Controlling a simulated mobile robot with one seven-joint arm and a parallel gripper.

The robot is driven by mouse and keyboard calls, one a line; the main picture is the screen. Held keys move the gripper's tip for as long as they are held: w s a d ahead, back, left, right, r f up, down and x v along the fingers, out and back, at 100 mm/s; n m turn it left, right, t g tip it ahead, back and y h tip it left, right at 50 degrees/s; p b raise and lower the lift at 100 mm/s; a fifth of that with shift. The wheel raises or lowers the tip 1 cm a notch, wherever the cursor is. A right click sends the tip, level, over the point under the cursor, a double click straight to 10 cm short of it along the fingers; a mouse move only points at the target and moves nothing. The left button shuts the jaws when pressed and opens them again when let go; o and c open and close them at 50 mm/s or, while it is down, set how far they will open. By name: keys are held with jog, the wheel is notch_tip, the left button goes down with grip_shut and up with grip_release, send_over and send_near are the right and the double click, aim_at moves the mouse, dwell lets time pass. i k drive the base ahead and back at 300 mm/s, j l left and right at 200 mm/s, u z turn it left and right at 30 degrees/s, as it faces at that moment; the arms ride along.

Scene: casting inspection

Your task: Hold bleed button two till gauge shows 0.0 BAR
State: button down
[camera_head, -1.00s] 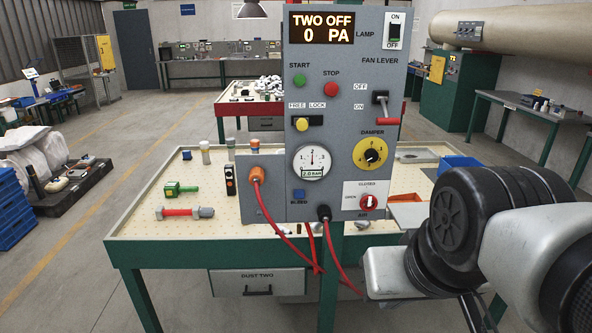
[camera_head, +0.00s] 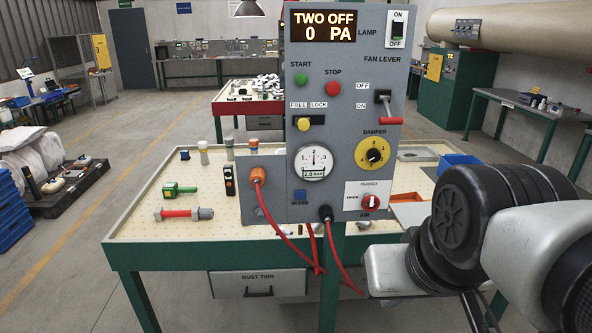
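The blue bleed button (camera_head: 300,196) sits low on the grey control panel (camera_head: 340,110), above the label BLEED. The round white gauge (camera_head: 313,160) above it reads 2.0 BAR in its small window. The panel display (camera_head: 324,26) reads TWO OFF, 0 PA. The red air knob (camera_head: 371,202) is at the panel's lower right, between its OPEN and CLOSED labels. My arm's black and white links fill the lower right of the view, apart from the button in the picture. My gripper is not in view.
A red hose (camera_head: 283,222) runs from an orange fitting (camera_head: 258,176) down in front of the green-framed table (camera_head: 140,237). A red-handled tool (camera_head: 183,213) and a green part (camera_head: 179,189) lie on it. A fan lever (camera_head: 387,109) juts from the panel's right side.

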aim_at(300, 194)
jog(key=i+j+z, duration=0.25)
jog(key=j, duration=0.4)
jog(key=i+j+z, duration=0.15)
jog(key=j, duration=0.25)
jog(key=i+j+z, duration=0.1)
jog(key=i+j, duration=0.15)
jog(key=j, duration=0.1)
